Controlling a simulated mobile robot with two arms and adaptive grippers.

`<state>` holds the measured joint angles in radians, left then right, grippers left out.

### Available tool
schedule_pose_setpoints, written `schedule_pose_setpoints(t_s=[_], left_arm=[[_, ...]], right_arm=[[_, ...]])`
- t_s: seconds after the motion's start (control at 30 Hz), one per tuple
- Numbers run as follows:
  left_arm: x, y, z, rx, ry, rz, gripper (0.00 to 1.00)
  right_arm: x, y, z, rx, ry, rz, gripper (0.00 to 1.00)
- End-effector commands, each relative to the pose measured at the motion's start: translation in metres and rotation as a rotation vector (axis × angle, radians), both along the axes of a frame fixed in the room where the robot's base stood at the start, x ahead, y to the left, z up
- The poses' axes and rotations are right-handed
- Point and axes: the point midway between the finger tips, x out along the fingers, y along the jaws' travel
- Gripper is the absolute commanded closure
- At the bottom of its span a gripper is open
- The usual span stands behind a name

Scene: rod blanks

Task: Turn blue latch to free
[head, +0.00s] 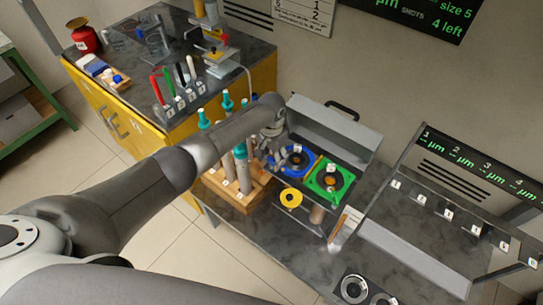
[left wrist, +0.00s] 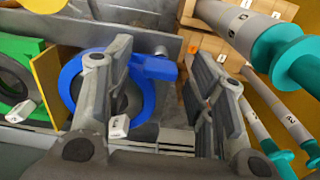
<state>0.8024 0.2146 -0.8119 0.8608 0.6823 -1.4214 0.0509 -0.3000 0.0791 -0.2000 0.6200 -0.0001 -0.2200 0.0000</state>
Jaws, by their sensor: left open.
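The blue latch (left wrist: 152,67) is a short bar on the rim of a blue ring (left wrist: 72,85), seen in the left wrist view. In the head view the blue ring (head: 304,169) sits in a grey box, beside a green square frame (head: 318,186). My left gripper (head: 273,152) is at the box's left side by the blue ring. In the left wrist view its open fingers (left wrist: 160,62) stand either side of the latch, with a gap to the right finger. The left finger hides part of the ring. My right gripper is out of view.
A wooden rack (head: 250,200) with teal-capped rods stands close left of the box; the rods (left wrist: 240,35) crowd the wrist view's right side. A yellow ring (head: 291,197) is in front. The box's raised lid (head: 330,128) stands behind.

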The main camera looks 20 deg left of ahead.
Motion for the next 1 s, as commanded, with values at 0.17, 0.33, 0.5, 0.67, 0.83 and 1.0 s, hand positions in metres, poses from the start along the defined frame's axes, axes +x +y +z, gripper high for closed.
schedule_pose_setpoints(t_s=[0.17,0.33,0.5,0.67,0.83,1.0], left_arm=[[0.001,0.000,0.005,-0.001,-0.002,0.000,0.50],[0.001,0.000,0.028,-0.001,-0.004,0.000,0.50],[0.001,0.000,0.065,-0.001,-0.005,-0.001,0.50],[0.001,0.000,0.096,0.000,-0.004,-0.001,0.50],[0.001,0.000,0.115,0.000,-0.001,0.001,0.50],[0.000,0.000,0.120,0.000,0.000,0.000,0.50]], right_arm=[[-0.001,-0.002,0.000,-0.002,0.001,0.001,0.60],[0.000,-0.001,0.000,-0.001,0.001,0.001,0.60],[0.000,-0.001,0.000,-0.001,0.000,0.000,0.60],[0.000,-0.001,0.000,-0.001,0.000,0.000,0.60],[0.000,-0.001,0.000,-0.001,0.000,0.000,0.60],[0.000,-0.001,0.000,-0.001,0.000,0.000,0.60]])
